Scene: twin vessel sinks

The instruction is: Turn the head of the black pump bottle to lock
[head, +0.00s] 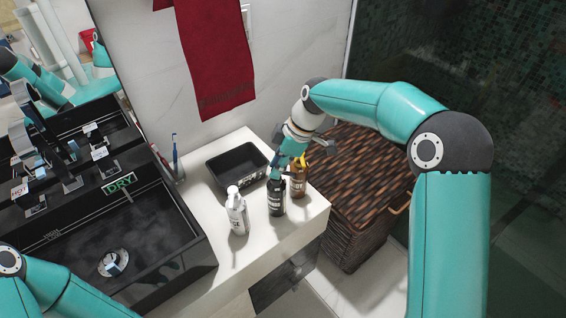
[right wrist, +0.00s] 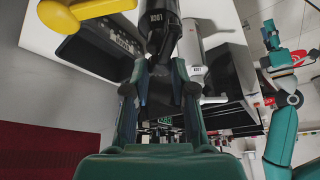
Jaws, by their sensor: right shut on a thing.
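The black pump bottle (head: 276,199) stands upright on the white counter, between a white pump bottle (head: 238,216) and an amber bottle (head: 298,181) with a yellow pump. My right gripper (head: 283,161) reaches down to it from above. In the right wrist view, the fingers of my right gripper (right wrist: 160,88) are shut on the dark pump head, and the black bottle's body (right wrist: 159,22) extends beyond them. The fingers hide most of the head, so the way its spout points cannot be told. My left arm enters at the lower left; its gripper is out of frame.
A black tray (head: 238,167) sits behind the bottles. The black sink (head: 130,235) is to the left, with toothbrushes (head: 177,158) beside it. A wicker basket (head: 357,205) stands right of the counter. The white and amber bottles are close on either side.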

